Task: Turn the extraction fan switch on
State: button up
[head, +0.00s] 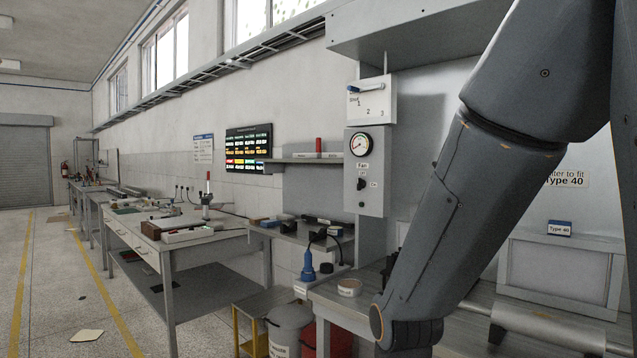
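The fan switch (361,184) is a small black knob on a grey control box (364,202) on the wall, right of centre in the head view. A "Fan" label is above it, with a small label that seems to read "OFF" just above the knob and "On" to its right. The knob looks roughly upright, towards the upper label, but it is too small to be sure. A round dial gauge (361,144) sits above it. My arm comes down from the upper right, in front and to the right of the box. My gripper is below the picture and out of view.
A white panel with a blue lever (366,87) and numbers is above the box. A grey bin (289,325) and a red bin (335,338) are underneath. Floor at left is mostly clear.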

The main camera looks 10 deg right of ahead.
aim_at(361, 184)
jog(key=u, duration=0.25)
jog(key=i, duration=1.15)
jog(key=z, duration=0.1)
